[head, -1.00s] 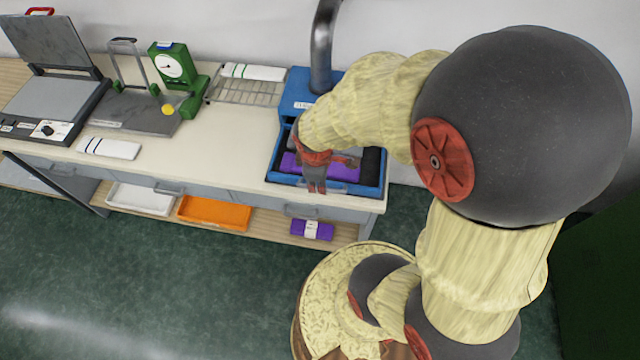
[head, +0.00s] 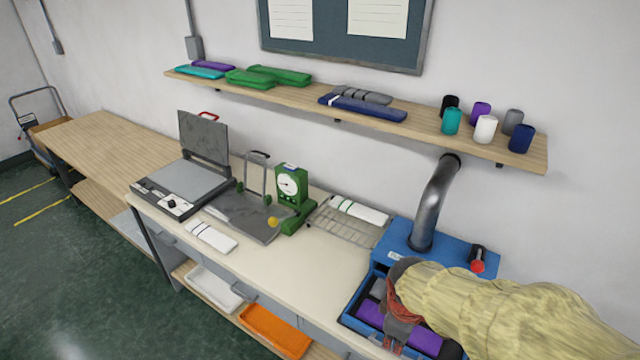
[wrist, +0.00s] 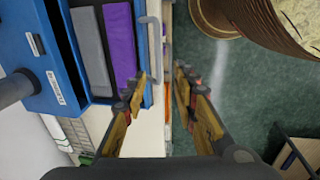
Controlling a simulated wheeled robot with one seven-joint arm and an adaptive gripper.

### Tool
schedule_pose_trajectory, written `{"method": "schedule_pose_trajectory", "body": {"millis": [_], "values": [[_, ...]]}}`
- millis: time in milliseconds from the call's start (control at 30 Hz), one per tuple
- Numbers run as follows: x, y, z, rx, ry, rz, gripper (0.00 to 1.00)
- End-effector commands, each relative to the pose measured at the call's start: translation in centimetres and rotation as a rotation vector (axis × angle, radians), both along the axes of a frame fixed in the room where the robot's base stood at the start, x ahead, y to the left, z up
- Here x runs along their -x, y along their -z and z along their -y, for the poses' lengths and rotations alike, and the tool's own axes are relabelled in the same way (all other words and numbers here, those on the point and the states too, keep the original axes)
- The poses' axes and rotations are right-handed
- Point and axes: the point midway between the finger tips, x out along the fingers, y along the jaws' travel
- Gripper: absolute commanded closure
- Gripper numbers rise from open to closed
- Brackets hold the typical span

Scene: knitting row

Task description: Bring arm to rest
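My gripper (wrist: 160,85) shows in the wrist view with its two fingers spread apart and nothing between them. It hangs over the front edge of the blue machine's tray. In the head view my gripper (head: 397,335) is over the right part of the bench, partly covering the blue tray (head: 350,322). My arm, in a pale yellow cover, reaches in from the right. The tray holds a purple folded piece (head: 425,340) and a grey one, which also show in the wrist view, purple (wrist: 120,45) and grey (wrist: 90,50).
A press with a raised lid (head: 203,137), a green dial gauge (head: 290,185), a wire rack (head: 345,222) and a white folded piece (head: 211,237) stand on the bench. A metal pipe (head: 436,205) rises from the machine. A wall shelf (head: 300,95) with spools runs above.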

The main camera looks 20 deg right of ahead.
Motion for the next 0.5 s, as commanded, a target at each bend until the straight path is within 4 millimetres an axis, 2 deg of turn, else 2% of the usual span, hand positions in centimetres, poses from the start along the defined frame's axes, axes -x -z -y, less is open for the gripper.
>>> {"method": "schedule_pose_trajectory", "body": {"millis": [167,267,367,500], "values": [[0.4,0.1,-0.1,-0.013,0.086,-0.002,0.72],[1.5,0.3,-0.5,-0.041,0.229,-0.016,0.72],[2.4,-1.1,-1.2,-0.075,0.413,0.006,0.72],[3.0,-4.7,-3.5,-0.153,0.647,0.111,0.72]]}}
